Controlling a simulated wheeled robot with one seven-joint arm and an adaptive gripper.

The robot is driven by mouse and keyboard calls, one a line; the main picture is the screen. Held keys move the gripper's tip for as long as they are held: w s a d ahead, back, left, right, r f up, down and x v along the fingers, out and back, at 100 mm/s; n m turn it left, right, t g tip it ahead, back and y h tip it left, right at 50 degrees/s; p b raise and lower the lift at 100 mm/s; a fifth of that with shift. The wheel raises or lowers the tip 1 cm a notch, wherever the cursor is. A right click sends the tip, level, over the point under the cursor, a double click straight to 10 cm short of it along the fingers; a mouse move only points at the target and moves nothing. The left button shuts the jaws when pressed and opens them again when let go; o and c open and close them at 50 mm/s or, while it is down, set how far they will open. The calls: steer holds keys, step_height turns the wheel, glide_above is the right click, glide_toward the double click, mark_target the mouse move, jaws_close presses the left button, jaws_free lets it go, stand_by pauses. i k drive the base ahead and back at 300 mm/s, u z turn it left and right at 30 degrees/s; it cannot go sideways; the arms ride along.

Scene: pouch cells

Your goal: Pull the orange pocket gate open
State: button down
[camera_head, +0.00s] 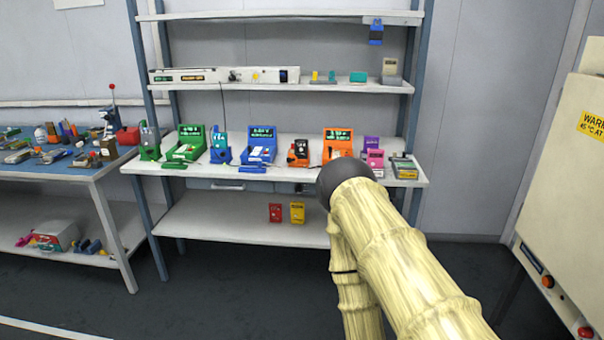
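An orange unit with a dark green display (338,136) stands on the middle shelf, right of centre. Its lower front is partly hidden behind my arm. A smaller orange-red holder (298,152) stands just left of it, with dark parts in it. I cannot make out a separate gate on either, or tell whether one is open or shut. My arm reaches up from the lower right and its dark rounded joint covers the shelf edge below the orange unit. My gripper does not show.
A blue unit (261,143) and a green unit (187,142) stand further left on the shelf (220,172). A pink holder (375,162) stands right of the orange unit. A cluttered workbench (70,172) is at left, a cream cabinet (565,180) at right. The floor between is clear.

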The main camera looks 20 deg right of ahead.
mark_target(293, 157)
steer(key=u, duration=0.3)
steer(key=i, duration=1.2)
steer(key=z, duration=0.5)
